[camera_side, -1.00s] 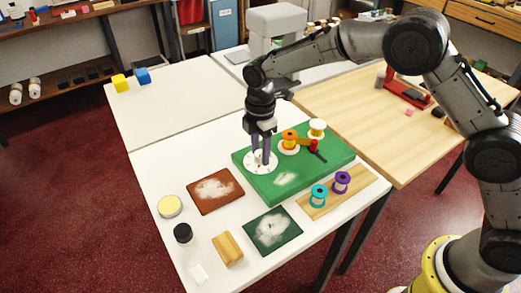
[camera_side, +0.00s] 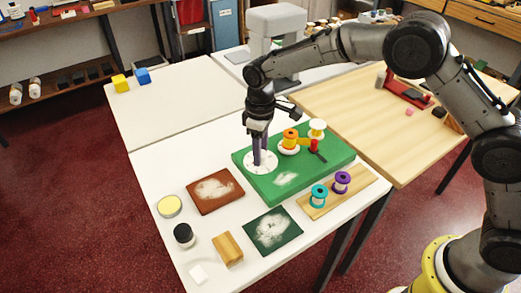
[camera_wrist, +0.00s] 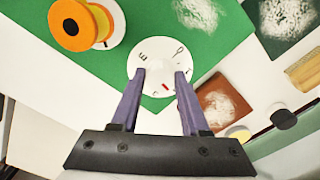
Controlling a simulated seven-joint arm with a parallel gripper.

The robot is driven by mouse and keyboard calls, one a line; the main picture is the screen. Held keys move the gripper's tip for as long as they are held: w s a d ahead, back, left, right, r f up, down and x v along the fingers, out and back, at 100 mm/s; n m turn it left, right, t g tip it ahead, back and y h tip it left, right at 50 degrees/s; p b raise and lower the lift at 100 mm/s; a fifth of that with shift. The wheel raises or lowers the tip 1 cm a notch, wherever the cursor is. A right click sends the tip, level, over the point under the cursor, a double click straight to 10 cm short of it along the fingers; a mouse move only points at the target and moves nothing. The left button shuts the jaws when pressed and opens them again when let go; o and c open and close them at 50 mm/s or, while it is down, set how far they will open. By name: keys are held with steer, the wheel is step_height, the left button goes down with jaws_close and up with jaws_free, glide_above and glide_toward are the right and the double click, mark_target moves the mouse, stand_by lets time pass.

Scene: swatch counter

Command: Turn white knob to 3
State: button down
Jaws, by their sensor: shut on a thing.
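The white knob sits at the middle of a round white dial (camera_side: 252,168) on the green board (camera_side: 285,183). The dial also shows in the wrist view (camera_wrist: 158,66), with dark marks around its rim and a small red mark near its lower middle. My gripper (camera_side: 259,163) points straight down over the dial, its purple fingers reaching to it. In the wrist view my gripper (camera_wrist: 160,78) has one finger on each side of the knob and is shut on it. The knob is hard to tell from the white dial, and I cannot read which mark it points to.
An orange spool (camera_side: 290,139), a white spool (camera_side: 317,128) and a red piece (camera_side: 314,145) stand on the board, right of my gripper. Teal (camera_side: 319,195) and purple (camera_side: 341,182) spools stand on a wooden strip in front. Brown (camera_side: 215,190) and dark green (camera_side: 272,231) swatches lie nearby.

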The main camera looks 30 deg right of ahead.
steer(key=m, duration=0.5)
steer(key=shift+r+m, duration=0.1)
steer(key=shift+m, duration=2.4)
steer(key=shift+c, duration=2)
jaws_free()
step_height(320, 180, up, 14)
